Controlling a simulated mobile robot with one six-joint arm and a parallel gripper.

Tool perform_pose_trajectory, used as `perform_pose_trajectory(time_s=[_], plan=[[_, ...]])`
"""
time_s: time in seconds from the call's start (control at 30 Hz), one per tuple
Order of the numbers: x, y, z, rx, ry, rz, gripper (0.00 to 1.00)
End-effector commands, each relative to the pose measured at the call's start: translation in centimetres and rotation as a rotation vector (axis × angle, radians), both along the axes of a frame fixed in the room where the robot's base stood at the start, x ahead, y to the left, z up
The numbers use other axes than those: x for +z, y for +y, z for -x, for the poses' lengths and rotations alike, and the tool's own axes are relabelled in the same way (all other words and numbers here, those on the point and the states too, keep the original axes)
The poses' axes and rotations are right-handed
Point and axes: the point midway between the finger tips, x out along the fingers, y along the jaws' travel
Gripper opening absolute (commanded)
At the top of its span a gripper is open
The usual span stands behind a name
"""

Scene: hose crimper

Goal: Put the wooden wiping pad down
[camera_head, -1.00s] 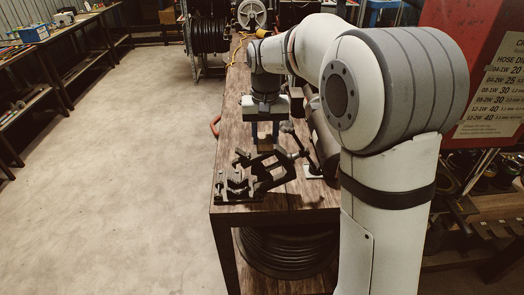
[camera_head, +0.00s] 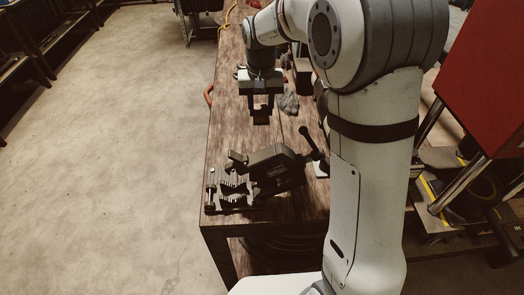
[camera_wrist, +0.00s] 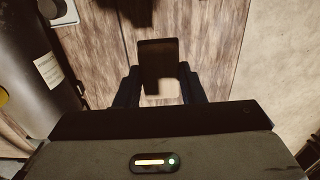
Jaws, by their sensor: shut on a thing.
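The wooden wiping pad (camera_head: 261,115) is a small, dark brown block held between the fingers of my gripper (camera_head: 261,100). In the wrist view the pad (camera_wrist: 159,58) sticks out past the two dark fingers of my gripper (camera_wrist: 159,82), which are shut on its sides. The gripper points down over the wooden bench top (camera_head: 222,130), behind the black clamp device in the head view. I cannot tell whether the pad touches the bench. Its underside is hidden.
The black toothed clamp device (camera_head: 275,168) with a lever stands at the bench's near end. A grey crumpled lump (camera_head: 288,103) lies right of the gripper. A dark cylinder with a label (camera_wrist: 38,55) is close on the left in the wrist view. Bare planks surround the pad.

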Motion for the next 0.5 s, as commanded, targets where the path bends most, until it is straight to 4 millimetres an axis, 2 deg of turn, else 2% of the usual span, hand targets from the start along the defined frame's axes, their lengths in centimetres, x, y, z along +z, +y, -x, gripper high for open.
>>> perform_pose_trajectory(time_s=[0.03,0.5], plan=[[-1.7,-0.1,0.0,-0.001,0.002,0.000,0.08],[-9.3,-0.2,0.1,-0.003,0.003,0.001,0.08]])
